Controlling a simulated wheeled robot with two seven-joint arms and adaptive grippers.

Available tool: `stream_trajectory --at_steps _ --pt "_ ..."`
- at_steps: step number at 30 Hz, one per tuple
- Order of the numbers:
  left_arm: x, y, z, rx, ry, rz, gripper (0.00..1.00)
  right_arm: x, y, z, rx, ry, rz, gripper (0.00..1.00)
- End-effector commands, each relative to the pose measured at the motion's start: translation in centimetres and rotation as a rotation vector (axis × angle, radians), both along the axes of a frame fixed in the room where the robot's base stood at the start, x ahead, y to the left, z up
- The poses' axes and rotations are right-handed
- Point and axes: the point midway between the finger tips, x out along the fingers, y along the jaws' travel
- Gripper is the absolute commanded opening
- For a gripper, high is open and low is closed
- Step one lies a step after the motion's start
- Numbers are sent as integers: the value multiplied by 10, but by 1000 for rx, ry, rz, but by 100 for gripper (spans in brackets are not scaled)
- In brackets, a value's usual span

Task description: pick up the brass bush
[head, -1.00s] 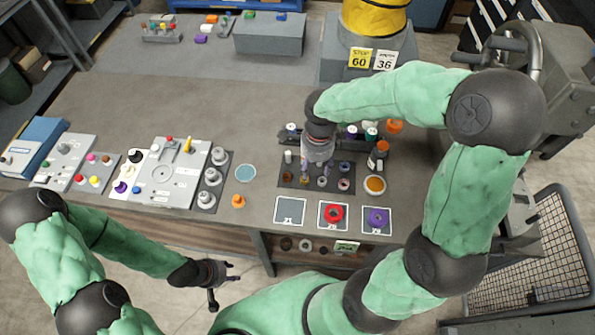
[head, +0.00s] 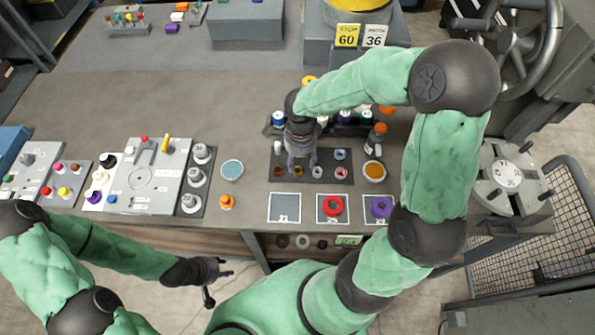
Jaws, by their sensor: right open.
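A small gold-coloured ring, which looks like the brass bush (head: 298,172), sits in the front row of the dark parts mat (head: 345,181). My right gripper (head: 301,166) points down over the mat, with its two fingers apart and the gold ring showing at their tips, nearly between them. I cannot tell how high the tips are above it. The gripper hides part of the mat's back row. My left gripper (head: 218,284) hangs empty in front of the bench, fingers apart.
Other small rings stand close by on the mat, including a red one (head: 340,173) and a blue one (head: 340,155). Cards with red (head: 333,206) and purple (head: 381,207) rings lie in front.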

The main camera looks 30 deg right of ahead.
Motion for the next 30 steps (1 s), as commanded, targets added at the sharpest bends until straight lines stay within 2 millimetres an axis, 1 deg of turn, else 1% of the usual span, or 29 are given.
stream_trajectory --at_steps 6,10,14,20,21,23,24,26,27,30 --pt "0 0 -7 0 0 0 40 3 6 -29 1 6 3 56" --pt "0 0 -10 0 0 0 40 3 6 -44 0 4 1 56" --pt "0 0 -11 0 0 0 40 4 6 -50 0 1 1 56" --pt "0 0 -10 0 0 0 40 4 6 -50 0 1 1 56" --pt "0 0 -10 0 0 0 40 4 6 -50 0 1 1 50" --pt "0 0 -10 0 0 0 40 4 6 -50 0 1 1 33" --pt "0 0 -10 0 0 0 40 4 6 -50 0 1 1 22" --pt "0 0 -10 0 0 0 40 4 6 -50 0 1 1 5" --pt "0 0 -10 0 0 0 40 4 6 -50 0 1 1 0" --pt "0 0 -10 0 0 0 40 4 6 -50 0 1 1 0"
